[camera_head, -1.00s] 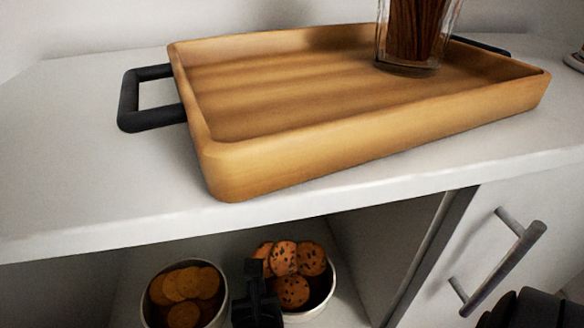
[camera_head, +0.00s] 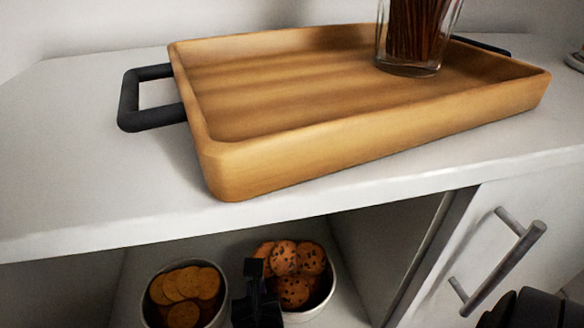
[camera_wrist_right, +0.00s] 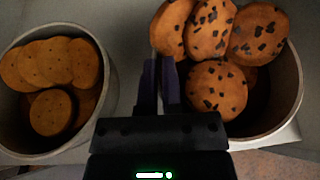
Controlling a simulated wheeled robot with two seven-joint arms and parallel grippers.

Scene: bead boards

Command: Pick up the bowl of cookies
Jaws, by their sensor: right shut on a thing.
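The bowl of cookies (camera_head: 334,284) is white and holds several chocolate-chip cookies (camera_head: 284,258). It stands inside the open cabinet space below the counter. In the right wrist view the bowl (camera_wrist_right: 297,98) is at the right, with its cookies (camera_wrist_right: 217,89) rising above the rim. My right gripper (camera_head: 254,268) is at the bowl's left side. In the right wrist view its dark fingers (camera_wrist_right: 160,72) are close together and shut on the bowl's left rim, though the fingers hide the rim between them. My left gripper is not in view.
A second bowl (camera_wrist_right: 109,88) with plain round biscuits (camera_head: 184,286) stands close on the left. The counter edge (camera_head: 120,230) overhangs both bowls. A wooden tray (camera_head: 330,142) with a glass jar (camera_head: 410,68) is on top. A cabinet door handle (camera_head: 505,268) is at right.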

